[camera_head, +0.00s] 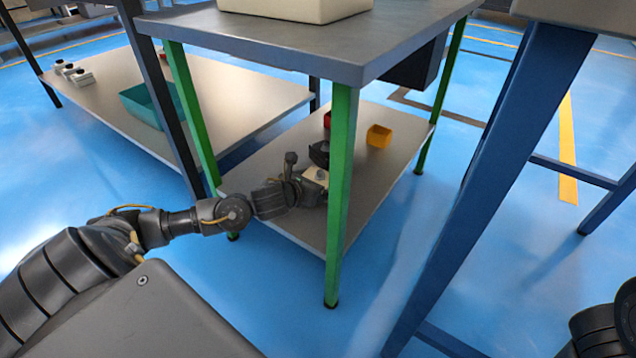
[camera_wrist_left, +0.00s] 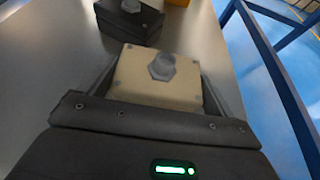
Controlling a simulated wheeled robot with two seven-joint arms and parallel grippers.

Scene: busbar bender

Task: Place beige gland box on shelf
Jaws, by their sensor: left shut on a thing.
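The beige gland box (camera_head: 315,176) is between the fingers of my left gripper (camera_head: 308,188), over the lower shelf (camera_head: 385,165) of the green-legged table. In the left wrist view the box (camera_wrist_left: 150,92) shows its top face with a grey hexagonal gland (camera_wrist_left: 162,66). The gripper's fingers lie along both sides of it. I cannot tell whether its underside touches the shelf. A dark box (camera_wrist_left: 128,22) sits just beyond it; it also shows in the head view (camera_head: 319,153). My right gripper is out of view.
A yellow bin (camera_head: 379,136) and a red bin (camera_head: 327,119) stand farther back on the shelf. A green front leg (camera_head: 340,215) rises close to the left gripper. The grey tabletop (camera_head: 290,45) is above. A blue-legged table (camera_head: 520,130) stands at right.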

